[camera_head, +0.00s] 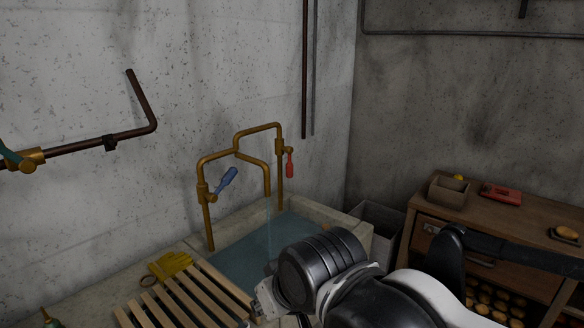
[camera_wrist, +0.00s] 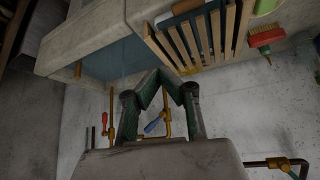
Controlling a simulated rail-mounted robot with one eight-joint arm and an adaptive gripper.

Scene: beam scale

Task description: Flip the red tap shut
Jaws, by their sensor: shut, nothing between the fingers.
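The red tap handle (camera_head: 290,164) hangs straight down from its brass valve on the right-hand pipe against the wall. It also shows small in the wrist view (camera_wrist: 104,118). The blue tap handle (camera_head: 223,181) sits on the left-hand pipe and slants up to the right. It appears in the wrist view (camera_wrist: 152,126) beside my fingers. A thin stream of water (camera_head: 269,238) runs from the shared spout into the basin. My gripper (camera_wrist: 162,75) is shut and empty, apart from both handles. In the head view, my wrist and arm hide most of it.
The stone basin (camera_head: 358,232) holds water below the pipes. A slatted wooden rack (camera_head: 190,298) lies across its near left side, with yellow gloves (camera_head: 170,266) beside it. A wooden cabinet (camera_head: 540,222) stands right. A dark pipe (camera_head: 85,144) juts from the left wall.

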